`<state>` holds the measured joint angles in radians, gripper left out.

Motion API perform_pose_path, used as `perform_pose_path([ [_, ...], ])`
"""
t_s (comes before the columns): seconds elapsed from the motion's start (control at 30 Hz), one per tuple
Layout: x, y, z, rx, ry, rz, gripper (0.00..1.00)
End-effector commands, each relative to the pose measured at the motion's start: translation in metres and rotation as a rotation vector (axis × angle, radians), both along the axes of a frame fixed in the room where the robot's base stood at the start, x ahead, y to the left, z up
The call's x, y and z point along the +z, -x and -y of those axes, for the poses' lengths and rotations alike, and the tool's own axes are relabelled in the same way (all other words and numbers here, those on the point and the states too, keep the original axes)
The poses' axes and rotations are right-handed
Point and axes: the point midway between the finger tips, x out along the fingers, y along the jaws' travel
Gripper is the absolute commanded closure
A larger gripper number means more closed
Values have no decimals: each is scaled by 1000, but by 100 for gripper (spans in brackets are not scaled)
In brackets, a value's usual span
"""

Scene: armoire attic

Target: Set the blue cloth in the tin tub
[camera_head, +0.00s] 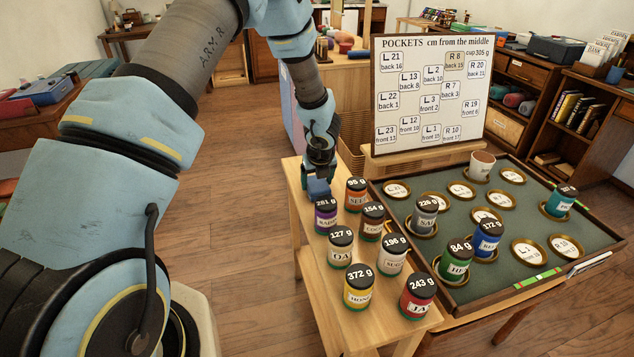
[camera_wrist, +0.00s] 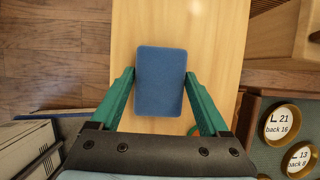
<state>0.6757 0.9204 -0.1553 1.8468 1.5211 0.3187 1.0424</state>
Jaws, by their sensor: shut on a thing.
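A blue, rounded rectangular pad (camera_wrist: 160,100), which I take to be the blue cloth, lies between the two green fingers of my gripper (camera_wrist: 159,76) in the wrist view. The gripper is shut on it, with a finger along each side. In the head view the blue pad (camera_head: 318,187) shows under my gripper (camera_head: 319,176), over the far end of the light wooden side table, behind the jars. I cannot tell whether it touches the tabletop. I cannot make out a tin tub in either view.
Several weight-labelled jars (camera_head: 359,289) crowd the wooden side table (camera_head: 366,331). To the right, a green tray (camera_head: 402,208) has brass-ringed pockets, more jars and a cup (camera_head: 482,165). A label board (camera_head: 431,91) stands behind it. The floor (camera_head: 240,200) left of the table is clear.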

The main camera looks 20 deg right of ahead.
Motion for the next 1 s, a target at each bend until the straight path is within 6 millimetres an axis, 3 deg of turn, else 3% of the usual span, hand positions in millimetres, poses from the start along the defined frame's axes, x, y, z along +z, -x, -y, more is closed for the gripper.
perform_pose_path([
  [0.23,-4,0,0,1,0,0,84],
  [0.27,-3,0,0,1,0,0,19],
  [0.43,-2,0,0,1,0,0,0],
  [0.77,3,0,0,1,0,0,0],
  [1.0,40,15,-3,2,2,3,0],
])
